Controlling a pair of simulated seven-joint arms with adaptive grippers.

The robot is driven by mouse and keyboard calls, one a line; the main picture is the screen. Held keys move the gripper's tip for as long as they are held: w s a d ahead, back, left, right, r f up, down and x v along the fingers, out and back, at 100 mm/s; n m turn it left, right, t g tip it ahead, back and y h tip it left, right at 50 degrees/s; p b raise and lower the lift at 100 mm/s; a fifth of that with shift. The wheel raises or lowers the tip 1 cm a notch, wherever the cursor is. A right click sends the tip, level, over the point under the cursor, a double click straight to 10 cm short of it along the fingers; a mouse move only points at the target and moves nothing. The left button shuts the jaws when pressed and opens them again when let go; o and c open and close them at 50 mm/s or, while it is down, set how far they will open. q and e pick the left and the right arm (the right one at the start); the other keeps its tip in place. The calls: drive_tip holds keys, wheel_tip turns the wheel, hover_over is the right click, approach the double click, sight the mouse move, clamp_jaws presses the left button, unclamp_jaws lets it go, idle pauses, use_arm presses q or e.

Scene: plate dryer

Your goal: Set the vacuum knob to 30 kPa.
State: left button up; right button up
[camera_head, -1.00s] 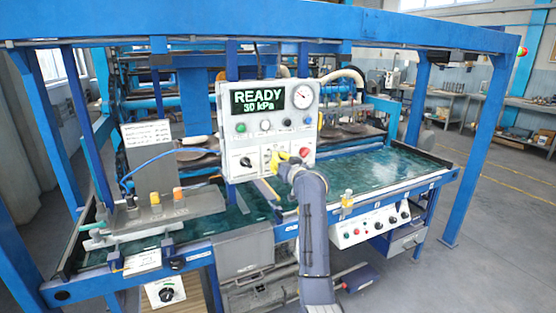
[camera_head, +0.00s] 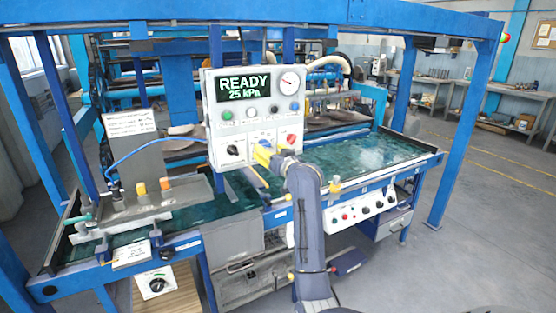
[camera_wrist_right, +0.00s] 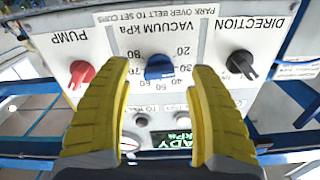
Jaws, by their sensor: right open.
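The white control panel (camera_head: 213,105) has a display (camera_head: 243,89) reading "READY 25 kPa". The blue vacuum knob (camera_wrist_right: 159,68), marked "VACUUM kPa" with a ring of numbers, shows in the right wrist view, where the panel appears upside down. My right gripper (camera_head: 263,152) is in front of the panel and covers most of this knob in the head view. In the wrist view its yellow fingers (camera_wrist_right: 162,82) are spread, one on each side of the knob, with visible gaps. I cannot tell how deep the fingertips reach. My left gripper is not in view.
A red pump knob (camera_wrist_right: 81,73) and a black direction knob (camera_wrist_right: 240,65) flank the vacuum knob closely. A pressure gauge (camera_head: 290,82) and several buttons are higher on the panel. The green belt (camera_head: 370,152) lies below and behind the panel.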

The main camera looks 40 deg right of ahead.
drive_tip(key=s+a, duration=0.1)
drive_tip(key=s, duration=0.7)
drive_tip(key=shift+s, duration=0.2)
drive_tip(key=shift+o, duration=0.2)
